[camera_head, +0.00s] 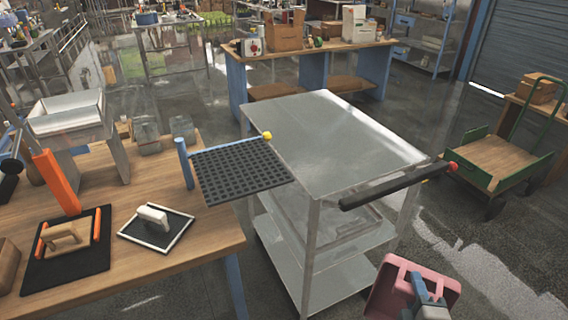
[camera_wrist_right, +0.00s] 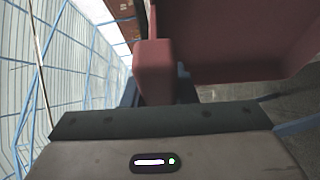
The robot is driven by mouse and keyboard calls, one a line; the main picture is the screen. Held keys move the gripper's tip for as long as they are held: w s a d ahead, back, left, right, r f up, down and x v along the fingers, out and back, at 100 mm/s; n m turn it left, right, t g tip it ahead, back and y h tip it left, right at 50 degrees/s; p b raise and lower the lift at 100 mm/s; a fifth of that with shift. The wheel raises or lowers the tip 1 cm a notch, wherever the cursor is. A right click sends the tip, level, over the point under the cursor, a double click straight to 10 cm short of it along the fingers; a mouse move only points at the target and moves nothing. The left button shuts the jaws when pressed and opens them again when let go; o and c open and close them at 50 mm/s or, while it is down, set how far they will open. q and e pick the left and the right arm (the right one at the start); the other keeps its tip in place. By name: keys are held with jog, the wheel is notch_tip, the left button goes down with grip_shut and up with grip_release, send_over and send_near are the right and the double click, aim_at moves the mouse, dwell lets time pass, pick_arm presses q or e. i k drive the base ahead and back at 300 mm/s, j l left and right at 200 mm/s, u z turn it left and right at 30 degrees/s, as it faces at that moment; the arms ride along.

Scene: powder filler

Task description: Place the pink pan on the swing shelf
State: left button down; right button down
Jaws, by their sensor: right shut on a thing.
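The pink pan (camera_head: 384,286) is at the bottom right of the head view, held over the floor in front of the metal cart. My right gripper (camera_head: 418,287) is shut on it. In the right wrist view the pan (camera_wrist_right: 245,45) looks dark red, with a block-like part (camera_wrist_right: 154,70) between the fingers; part of the grip is hidden. The swing shelf (camera_head: 240,176) is a dark perforated plate on a blue arm and post, reaching from the wooden bench toward the cart. Its top is empty. The pan is well apart from it. My left gripper is not in view.
The metal cart (camera_head: 335,140) stands between the shelf and the pan, its top bare. A black bar with a red end (camera_head: 395,187) crosses its near right corner. The wooden bench (camera_head: 190,240) holds trowel-like tools and a metal hopper. A green-framed trolley (camera_head: 497,160) stands at right.

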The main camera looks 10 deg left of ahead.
aim_at(239, 164)
jog(key=k+l+u, duration=0.2)
jog(key=u, duration=0.15)
jog(key=k+l+u, duration=0.1)
jog(key=k+u, duration=0.4)
jog(key=u, duration=0.25)
jog(key=k, duration=0.15)
